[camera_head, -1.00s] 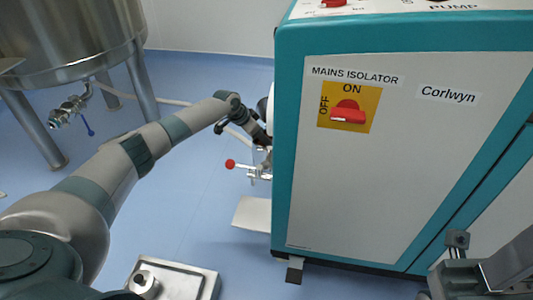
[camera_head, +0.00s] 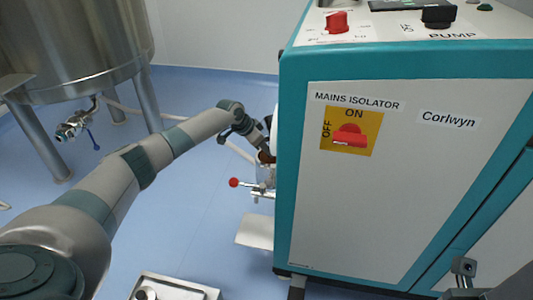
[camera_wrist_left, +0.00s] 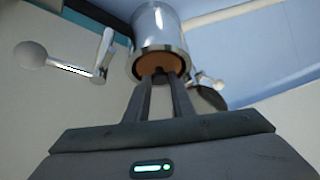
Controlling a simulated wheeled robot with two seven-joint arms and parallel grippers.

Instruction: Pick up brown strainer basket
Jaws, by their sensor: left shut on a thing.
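The brown strainer basket (camera_wrist_left: 157,63) shows in the left wrist view at the open end of a shiny metal cylinder (camera_wrist_left: 158,30). My left gripper (camera_wrist_left: 161,78) is shut on the basket's brown part, and its two long fingers reach that opening. How far the basket sits inside the cylinder is unclear. In the head view, a small brown patch of the basket (camera_head: 266,157) shows below my left gripper (camera_head: 266,148), beside the machine's left side.
The teal and white machine cabinet (camera_head: 400,180) fills the right and hides part of the work area. A red-knobbed lever (camera_head: 235,183) sticks out left below the basket. A steel tank (camera_head: 75,45) stands at the back left. Blue floor (camera_head: 190,195) lies open between.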

